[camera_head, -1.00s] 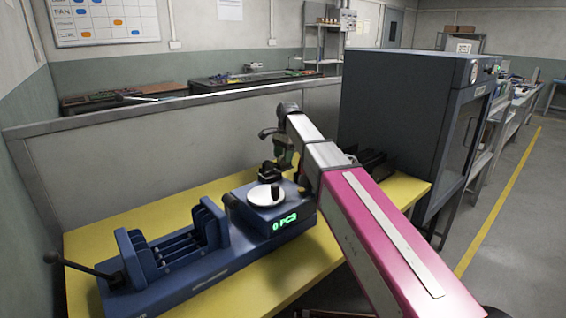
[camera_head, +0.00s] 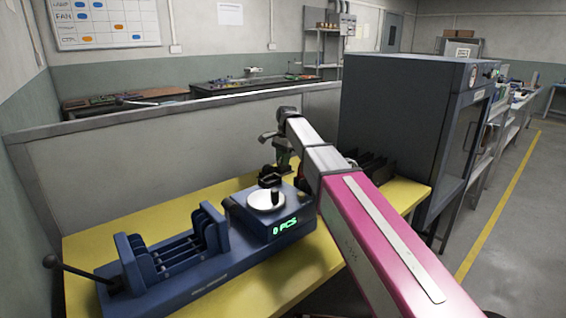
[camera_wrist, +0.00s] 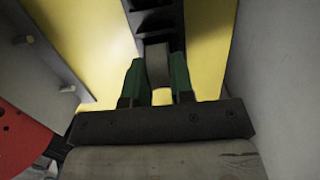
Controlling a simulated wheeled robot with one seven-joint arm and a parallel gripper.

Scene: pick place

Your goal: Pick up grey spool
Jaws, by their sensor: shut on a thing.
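My gripper (camera_wrist: 158,64) has two green fingers shut on the grey spool (camera_wrist: 157,70), seen as a narrow grey band between them in the wrist view. Just beyond the spool is a dark slotted rack (camera_wrist: 155,20). I cannot tell whether the spool still touches the rack. In the head view my gripper (camera_head: 283,158) is small and partly hidden by my arm, behind the blue counting device. The spool cannot be made out there.
The yellow table (camera_head: 190,222) carries a blue slotted fixture (camera_head: 170,262) with a lever and a blue counting device (camera_head: 275,225) with a round plate. A dark rack (camera_head: 375,163) is right of my arm. A big grey cabinet (camera_head: 400,110) stands at right; a low partition (camera_head: 150,160) is behind.

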